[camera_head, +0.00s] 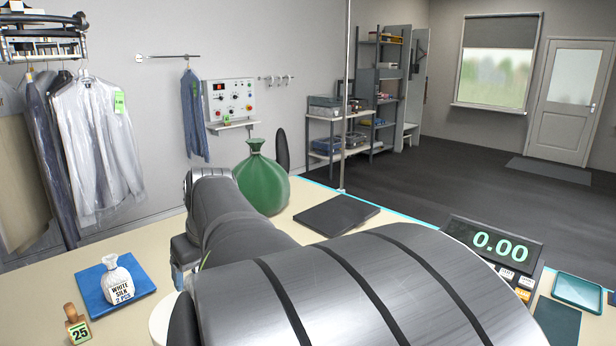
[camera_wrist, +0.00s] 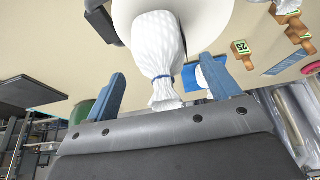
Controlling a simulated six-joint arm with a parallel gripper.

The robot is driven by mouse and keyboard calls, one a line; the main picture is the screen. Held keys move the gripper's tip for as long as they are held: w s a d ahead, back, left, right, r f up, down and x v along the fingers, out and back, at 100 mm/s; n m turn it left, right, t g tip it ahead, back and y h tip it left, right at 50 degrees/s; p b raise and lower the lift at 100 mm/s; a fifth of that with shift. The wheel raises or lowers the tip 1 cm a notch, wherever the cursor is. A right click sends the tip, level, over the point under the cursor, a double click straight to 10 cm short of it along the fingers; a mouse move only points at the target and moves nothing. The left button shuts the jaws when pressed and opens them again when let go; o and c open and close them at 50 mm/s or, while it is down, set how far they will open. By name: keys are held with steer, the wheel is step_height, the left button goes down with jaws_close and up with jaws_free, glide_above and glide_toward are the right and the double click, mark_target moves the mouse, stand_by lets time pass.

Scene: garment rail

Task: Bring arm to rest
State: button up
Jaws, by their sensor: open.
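My arm (camera_head: 320,290) stretches over the table in the head view and hides part of it. My gripper (camera_wrist: 165,88) is open in the wrist view, its two blue fingers apart. A white bag (camera_wrist: 158,45) tied with a blue band shows between and beyond the fingers, over a white round plate (camera_wrist: 205,15). Whether the fingers touch the bag I cannot tell.
A white pouch (camera_head: 118,280) sits on a blue mat (camera_head: 90,285), near a wooden tag marked 25 (camera_head: 76,326). A green sack (camera_head: 262,182) and dark flat plate (camera_head: 337,215) lie beyond the arm. A display (camera_head: 492,245) reads 0.00. Bagged garments (camera_head: 95,145) hang at left.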

steer(key=x, duration=0.3)
steer(key=shift+a+f, duration=0.1)
steer(key=shift+f, duration=0.2)
steer(key=shift+w+a+f, duration=0.1)
steer(key=shift+w, duration=0.1)
steer(key=shift+r, duration=1.75)
steer(key=shift+f, duration=0.1)
